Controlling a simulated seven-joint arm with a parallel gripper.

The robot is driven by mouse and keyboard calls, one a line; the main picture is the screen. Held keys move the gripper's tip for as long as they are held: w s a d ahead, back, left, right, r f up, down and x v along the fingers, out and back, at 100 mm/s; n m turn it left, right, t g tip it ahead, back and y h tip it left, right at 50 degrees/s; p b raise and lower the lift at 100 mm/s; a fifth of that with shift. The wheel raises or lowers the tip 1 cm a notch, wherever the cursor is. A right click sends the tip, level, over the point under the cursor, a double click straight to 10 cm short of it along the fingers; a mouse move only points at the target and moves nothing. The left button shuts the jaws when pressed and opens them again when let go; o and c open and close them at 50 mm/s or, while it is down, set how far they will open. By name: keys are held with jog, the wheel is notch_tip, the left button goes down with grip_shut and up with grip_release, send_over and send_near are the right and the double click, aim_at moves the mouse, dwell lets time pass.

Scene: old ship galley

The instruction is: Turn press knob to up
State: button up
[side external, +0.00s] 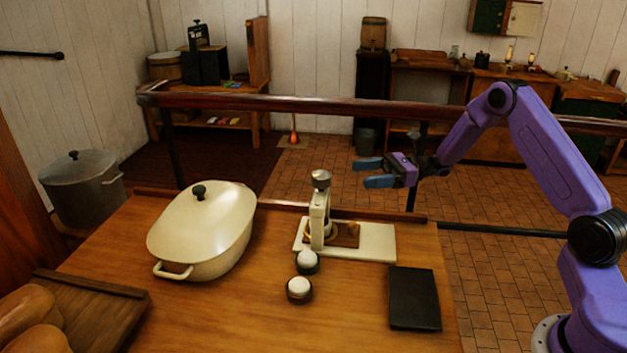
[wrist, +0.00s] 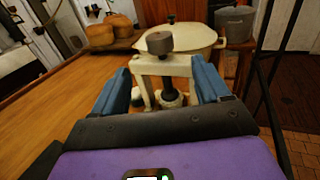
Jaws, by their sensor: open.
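The press is a cream frame (side external: 318,215) on a pale base plate (side external: 375,243) near the table's back edge. Its grey-brown round knob (side external: 321,179) sits on top of the frame. In the wrist view the knob (wrist: 159,42) shows ahead, above the cream crossbar (wrist: 165,66), with a dark shaft below it. My gripper (side external: 368,173) is open and empty, to the right of the knob and at about its height, apart from it. In the wrist view the blue fingers (wrist: 163,84) appear on either side of the press frame.
A cream lidded pot (side external: 205,230) stands left of the press. Two small dark cups with white contents (side external: 299,289) sit in front of it. A black flat slab (side external: 414,298) lies at front right. Bread (side external: 30,318) and a board are at front left. A rail (side external: 300,104) runs behind the table.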

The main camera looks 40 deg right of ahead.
aim_at(314, 185)
jog(key=x, duration=1.4)
jog(key=c, duration=1)
